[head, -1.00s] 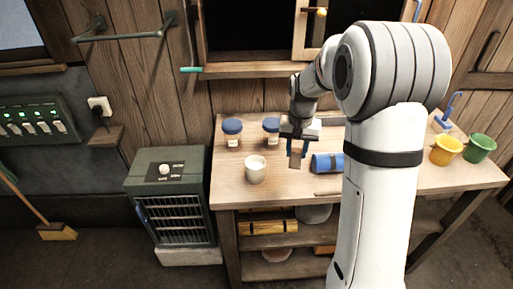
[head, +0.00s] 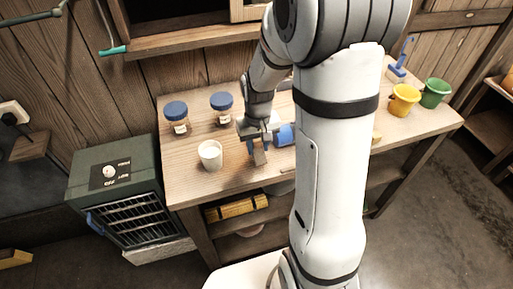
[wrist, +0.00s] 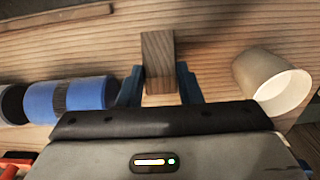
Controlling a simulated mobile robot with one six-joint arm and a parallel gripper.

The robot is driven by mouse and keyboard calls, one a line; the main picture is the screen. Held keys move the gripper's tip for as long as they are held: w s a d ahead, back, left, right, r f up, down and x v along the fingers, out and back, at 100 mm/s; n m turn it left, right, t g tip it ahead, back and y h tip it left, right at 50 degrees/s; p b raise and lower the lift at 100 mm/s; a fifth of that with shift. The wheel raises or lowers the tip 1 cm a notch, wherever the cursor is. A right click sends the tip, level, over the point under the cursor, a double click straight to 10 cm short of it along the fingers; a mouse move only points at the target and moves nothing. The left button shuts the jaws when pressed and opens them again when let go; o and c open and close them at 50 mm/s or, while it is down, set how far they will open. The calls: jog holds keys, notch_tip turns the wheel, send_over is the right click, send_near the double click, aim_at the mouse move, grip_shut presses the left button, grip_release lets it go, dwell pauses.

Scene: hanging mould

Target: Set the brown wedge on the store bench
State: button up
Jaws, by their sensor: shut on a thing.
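The brown wedge (wrist: 158,62) is a small wooden block between the blue fingers of my gripper (wrist: 158,88) in the wrist view. My gripper is shut on it. In the head view my gripper (head: 256,150) points down over the wooden bench (head: 215,185), with the wedge (head: 259,157) at its tips. I cannot tell whether the wedge touches the bench top. A white cup (head: 210,155) stands to the left of the gripper. A blue roll (head: 285,135) lies close on its right, partly hidden by my arm.
Two blue-lidded jars (head: 177,116) stand at the back left of the bench. Yellow (head: 404,99) and green (head: 435,92) buckets and a blue-handled tool (head: 398,71) are at the right. A green heater cabinet (head: 115,185) stands left of the bench. The bench front left is clear.

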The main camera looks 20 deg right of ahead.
aim_at(258, 148)
jog(key=shift+f, duration=1.35)
jog(key=shift+f, duration=0.1)
jog(key=shift+f, duration=0.2)
jog(key=o, duration=1)
jog(key=shift+r, duration=0.15)
jog(key=shift+c, duration=0.2)
notch_tip(258, 148, up, 12)
jog(key=s+a+r+t, duration=0.1)
jog(key=s+r, duration=0.2)
jog(key=s, duration=0.4)
jog(key=s+a+r+t, duration=0.1)
jog(key=s+r+t, duration=0.1)
jog(key=s, duration=0.6)
jog(key=shift+r, duration=0.65)
